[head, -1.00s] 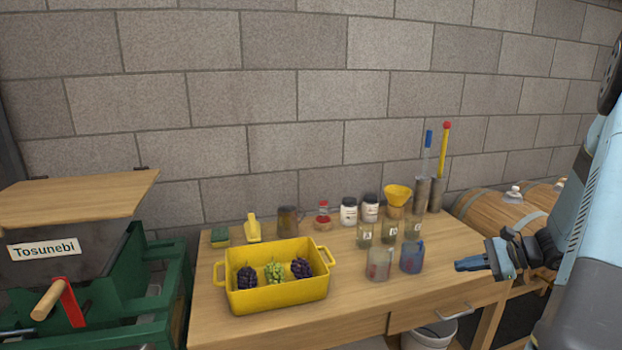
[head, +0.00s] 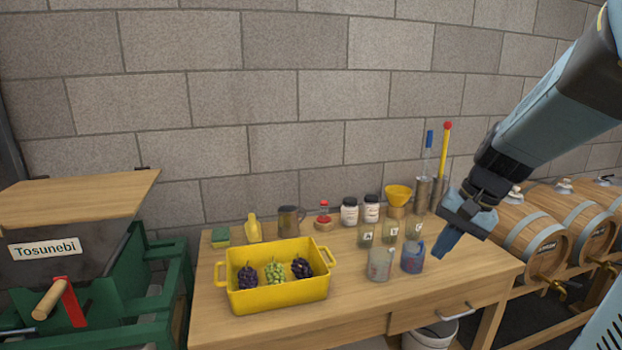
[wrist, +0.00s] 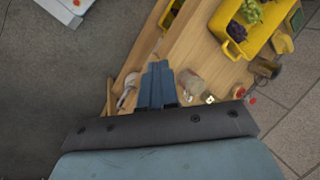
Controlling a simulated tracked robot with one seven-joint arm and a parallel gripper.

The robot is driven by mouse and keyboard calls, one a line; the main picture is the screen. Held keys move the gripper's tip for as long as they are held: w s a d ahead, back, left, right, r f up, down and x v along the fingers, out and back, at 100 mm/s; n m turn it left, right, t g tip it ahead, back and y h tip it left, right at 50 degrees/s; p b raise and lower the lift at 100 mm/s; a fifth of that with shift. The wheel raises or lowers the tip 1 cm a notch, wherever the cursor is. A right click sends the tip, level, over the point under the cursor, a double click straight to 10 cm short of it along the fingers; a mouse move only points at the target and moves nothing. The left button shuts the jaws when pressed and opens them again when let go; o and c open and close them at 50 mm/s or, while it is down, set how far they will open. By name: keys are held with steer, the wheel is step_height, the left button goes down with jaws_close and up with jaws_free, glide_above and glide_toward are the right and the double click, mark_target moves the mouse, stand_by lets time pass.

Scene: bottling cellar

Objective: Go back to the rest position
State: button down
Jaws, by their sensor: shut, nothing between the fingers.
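My gripper (head: 442,250) is shut and empty. In the head view it hangs above the right end of the wooden table (head: 350,300), to the right of the blue-tinted beaker (head: 413,256), its fingers pointing down and left. In the wrist view the shut fingers of my gripper (wrist: 158,84) point over the table top, with the beakers beside them. I cannot tell from the pictures how high above the table the fingertips are.
A yellow crate (head: 280,301) with grape bunches stands on the table. A second beaker (head: 380,264), small bottles, jars (head: 349,212), a yellow funnel (head: 398,194) and tall cylinders are near my gripper. Barrels (head: 532,248) stand at right, a green machine (head: 150,300) at left.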

steer(key=s+a+r+n+t+h, duration=0.2)
steer(key=s+r+n+t+h, duration=0.2)
steer(key=s+r, duration=0.3)
steer(key=shift+s+r+n, duration=0.2)
steer(key=shift+s+n, duration=0.7)
steer(key=shift+s, duration=0.5)
